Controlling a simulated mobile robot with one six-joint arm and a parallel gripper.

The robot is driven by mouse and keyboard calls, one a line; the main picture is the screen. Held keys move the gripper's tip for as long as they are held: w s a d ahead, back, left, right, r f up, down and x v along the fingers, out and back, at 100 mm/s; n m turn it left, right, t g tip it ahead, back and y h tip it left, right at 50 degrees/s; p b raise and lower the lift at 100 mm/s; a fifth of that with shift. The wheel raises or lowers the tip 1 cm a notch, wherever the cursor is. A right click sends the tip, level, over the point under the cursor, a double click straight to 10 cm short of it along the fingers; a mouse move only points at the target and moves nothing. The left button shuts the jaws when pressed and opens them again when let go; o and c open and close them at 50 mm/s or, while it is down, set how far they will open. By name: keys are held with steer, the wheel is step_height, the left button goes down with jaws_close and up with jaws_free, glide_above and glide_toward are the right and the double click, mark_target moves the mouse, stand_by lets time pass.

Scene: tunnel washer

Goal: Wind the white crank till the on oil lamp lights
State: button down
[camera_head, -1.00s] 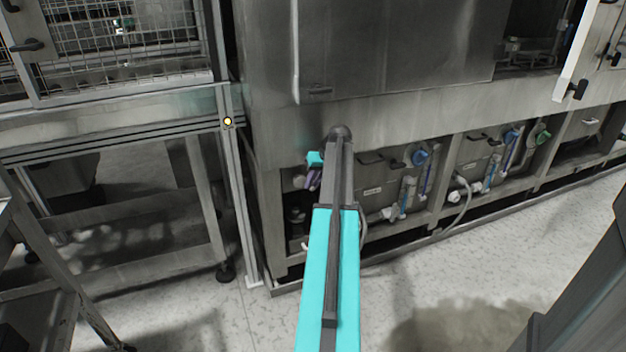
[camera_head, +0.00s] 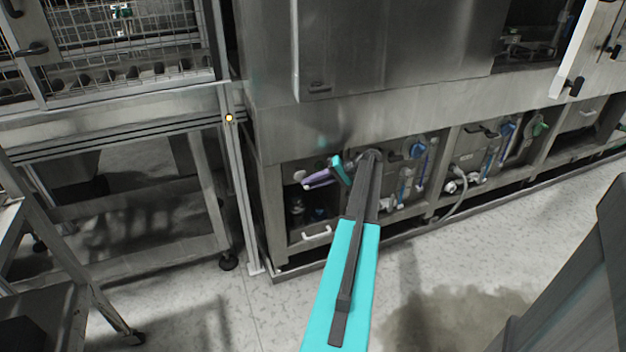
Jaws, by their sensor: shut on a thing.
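My gripper (camera_head: 338,170), teal at its end, is shut at the front of the first low bay, below the big steel housing. The white crank is at my jaws and is mostly hidden by them and my arm, so its angle cannot be read. A purple bar (camera_head: 320,180) with a pale end slants down to the left beside my gripper; I cannot tell whether they touch. A small round amber light (camera_head: 229,118) shows on the post left of the housing. I cannot tell whether it is the oil lamp, and no lettering is readable.
A white drawer-type handle (camera_head: 316,236) sits low in the same bay. Blue knobs (camera_head: 416,149) and a loose hose (camera_head: 458,209) are on the bays to the right. A wheeled steel frame (camera_head: 226,262) stands at left. The floor in front is clear.

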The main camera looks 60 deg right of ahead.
steer(key=shift+w+f+t+y, duration=0.1)
steer(key=shift+f+t+y, duration=0.05)
steer(key=shift+t+y, duration=0.2)
stand_by(0.3)
steer(key=c, duration=1.6)
jaws_free()
steer(key=shift+c, duration=0.2)
steer(key=v, duration=1.4)
steer(key=shift+p, duration=0.4)
steer(key=shift+a, duration=0.25)
